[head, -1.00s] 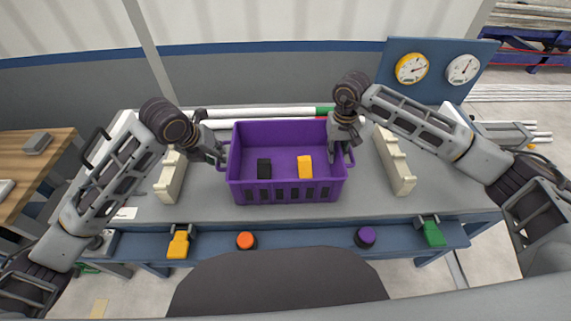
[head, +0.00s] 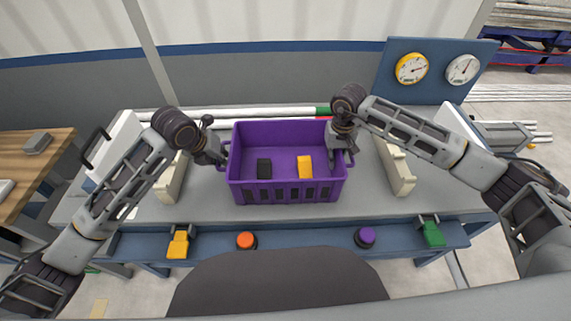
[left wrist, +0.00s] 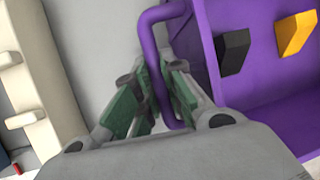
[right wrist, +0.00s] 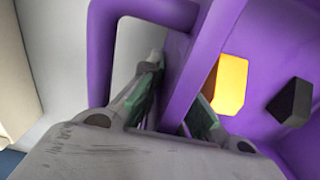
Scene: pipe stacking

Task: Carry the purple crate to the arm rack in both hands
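The purple crate (head: 290,136) stands on the grey workbench with a black block (head: 264,168) and a yellow block (head: 305,166) inside. My left gripper (head: 222,160) is at the crate's left handle. In the left wrist view the open fingers (left wrist: 157,95) straddle the purple handle (left wrist: 150,40), with a gap visible beside it. My right gripper (head: 349,156) is at the right handle. I cannot tell which object is the arm rack.
Cream stepped supports stand left (head: 171,182) and right (head: 397,170) of the crate. White pipes (head: 265,112) lie behind it. An orange button (head: 246,240), a purple button (head: 365,237) and yellow and green clamps line the front edge. A gauge panel (head: 437,80) stands at back right.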

